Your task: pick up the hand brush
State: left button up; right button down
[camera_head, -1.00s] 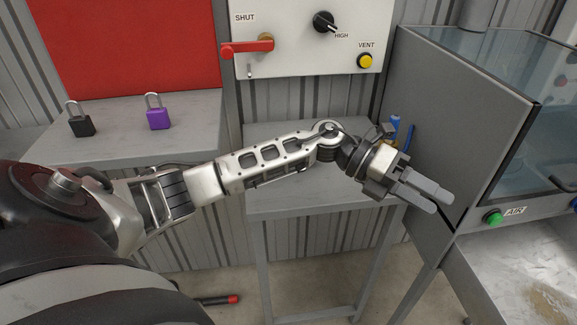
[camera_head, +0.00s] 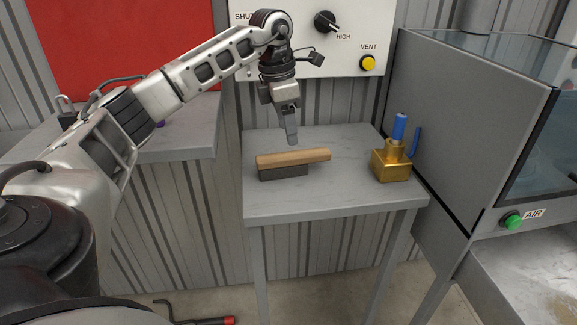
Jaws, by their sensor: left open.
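The hand brush (camera_head: 293,158) lies on the small grey table (camera_head: 335,202). It has a long wooden handle on top and a dark bristle block beneath, with the handle reaching past the block to the right. My left gripper (camera_head: 292,138) points down just above and behind the brush's middle. It is open, though its fingers overlap in this view, and it holds nothing. I cannot tell how large the gap to the handle is. My right gripper is not in view.
A brass block with a blue-topped post (camera_head: 391,165) stands right of the brush. A grey glass-windowed cabinet (camera_head: 470,130) borders the table on the right. The wall panel (camera_head: 345,55) with knob and yellow button is behind. The table's front is clear.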

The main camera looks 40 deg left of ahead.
aim_at(293, 154)
pick_arm(q)
jog(key=f, duration=0.6)
jog(key=w+d+f, duration=0.1)
jog(key=f, duration=0.2)
jog(key=c, duration=1.1)
